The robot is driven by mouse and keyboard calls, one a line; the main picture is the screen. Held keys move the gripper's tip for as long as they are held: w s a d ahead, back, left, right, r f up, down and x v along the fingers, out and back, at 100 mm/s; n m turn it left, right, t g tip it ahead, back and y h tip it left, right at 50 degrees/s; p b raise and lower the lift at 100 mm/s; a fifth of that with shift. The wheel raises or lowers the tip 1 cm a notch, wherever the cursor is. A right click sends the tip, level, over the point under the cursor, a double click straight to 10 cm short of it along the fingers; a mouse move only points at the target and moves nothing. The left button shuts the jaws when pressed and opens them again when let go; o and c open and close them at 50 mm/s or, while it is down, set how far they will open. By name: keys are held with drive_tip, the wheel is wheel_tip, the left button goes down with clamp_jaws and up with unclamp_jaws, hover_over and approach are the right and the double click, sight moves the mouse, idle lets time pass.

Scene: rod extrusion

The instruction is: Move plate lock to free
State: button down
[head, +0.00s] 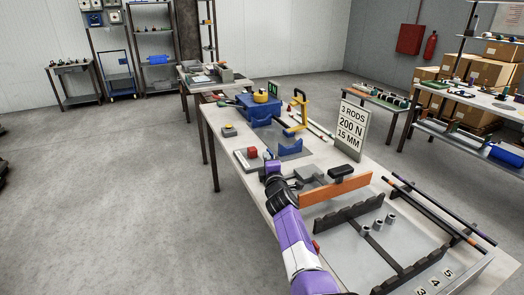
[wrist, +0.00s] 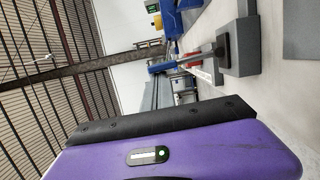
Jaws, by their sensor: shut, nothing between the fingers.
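I cannot tell for certain which part is the plate lock. In the wrist view, a purple and black body of mine fills the lower part, and a grey block with a dark grip (wrist: 237,55) stands beyond it.
A red-topped box (head: 252,152) and blue holders (head: 289,148) lie beyond my gripper. A yellow press frame (head: 301,112), a sign (head: 351,126) and a blue machine (head: 261,107) stand farther back. Dark toothed racks (head: 348,215) and rods (head: 440,212) lie nearer. Floor left of the bench is clear.

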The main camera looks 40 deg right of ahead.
drive_tip(key=p, duration=0.1)
drive_tip(key=d+m+p, duration=0.1)
drive_tip(key=r+m+p, duration=0.1)
drive_tip(key=shift+s+d, duration=0.25)
drive_tip(key=shift+d, duration=0.15)
drive_tip(key=shift+s+d+f+p, duration=0.15)
drive_tip(key=shift+d+p, duration=0.1)
drive_tip(key=shift+d, duration=0.25)
drive_tip(key=shift+s+d+f+p, duration=0.15)
drive_tip(key=shift+d+p, duration=0.1)
drive_tip(key=shift+d, duration=0.25)
drive_tip(key=shift+s+d+f+p, duration=0.15)
drive_tip(key=shift+d+p, duration=0.1)
drive_tip(key=shift+d, duration=0.25)
drive_tip(key=shift+d, duration=0.15)
drive_tip(key=a, duration=0.1)
drive_tip(key=a+r+p, duration=0.2)
drive_tip(key=a, duration=0.1)
drive_tip(key=shift+w+r, duration=0.2)
drive_tip(key=shift+r, duration=0.05)
drive_tip(key=p+v, duration=0.5)
drive_tip(key=v, duration=0.4)
drive_tip(key=shift+s+r, duration=0.15)
drive_tip(key=shift+r, duration=0.2)
drive_tip(key=shift+d, duration=0.1)
